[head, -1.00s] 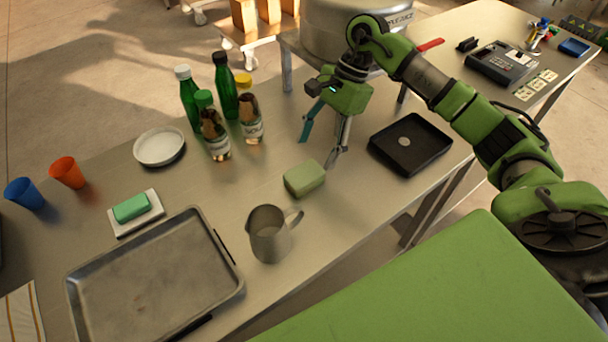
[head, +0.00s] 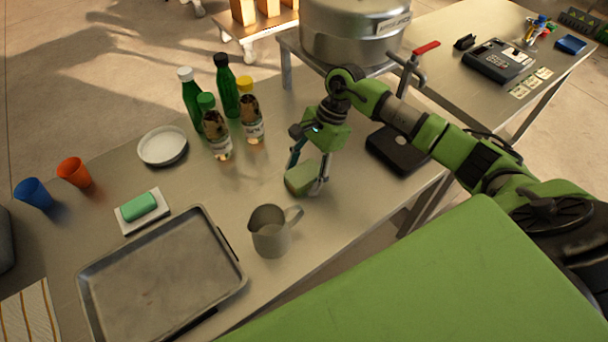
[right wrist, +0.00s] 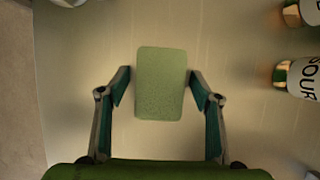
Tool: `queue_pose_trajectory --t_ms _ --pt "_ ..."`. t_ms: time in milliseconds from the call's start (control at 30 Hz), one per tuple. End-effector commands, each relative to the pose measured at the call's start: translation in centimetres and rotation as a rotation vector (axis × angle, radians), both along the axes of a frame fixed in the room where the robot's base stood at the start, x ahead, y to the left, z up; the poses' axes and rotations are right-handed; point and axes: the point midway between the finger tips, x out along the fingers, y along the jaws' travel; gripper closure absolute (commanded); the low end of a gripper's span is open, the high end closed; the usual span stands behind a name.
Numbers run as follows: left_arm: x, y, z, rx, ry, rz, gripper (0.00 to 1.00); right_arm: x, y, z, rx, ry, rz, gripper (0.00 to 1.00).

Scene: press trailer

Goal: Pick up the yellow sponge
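The sponge (head: 300,180), a pale yellowish-green block, lies on the metal table behind the steel pitcher. My right gripper (head: 304,179) is open over it, with a fingertip on either side, and partly hides it in the head view. In the right wrist view the sponge (right wrist: 160,88) lies between the open fingers of this gripper (right wrist: 160,78), with a small gap showing on each side. I cannot tell how high the fingertips are above the table. My left gripper is not in view.
A steel pitcher (head: 270,236) stands just in front of the sponge, and several bottles (head: 228,88) stand behind it to the left. A black tray (head: 398,152) is to the right. A green block (head: 138,206) lies on a white dish beside a large metal tray (head: 160,275).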

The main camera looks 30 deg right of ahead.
Motion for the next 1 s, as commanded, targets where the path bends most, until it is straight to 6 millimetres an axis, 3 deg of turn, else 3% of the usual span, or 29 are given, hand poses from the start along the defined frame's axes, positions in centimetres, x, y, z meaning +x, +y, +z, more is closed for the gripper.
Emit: queue_pose_trajectory --t_ms 33,100,633,800,1000 --pt "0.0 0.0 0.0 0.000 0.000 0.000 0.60 0.0 0.0 0.0 0.000 0.000 0.000 0.54" --pt "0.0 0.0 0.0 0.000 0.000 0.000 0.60 0.0 0.0 0.0 0.000 0.000 0.000 0.67" --pt "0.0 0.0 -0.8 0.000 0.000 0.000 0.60 0.1 -0.1 0.7 -0.002 -0.002 0.000 0.69" --pt "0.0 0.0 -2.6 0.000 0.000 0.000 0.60 -0.1 -0.1 3.2 -0.003 -0.007 0.003 0.69" --pt "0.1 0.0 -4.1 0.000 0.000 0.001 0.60 -3.8 0.3 7.5 -0.004 -0.008 0.003 0.69"
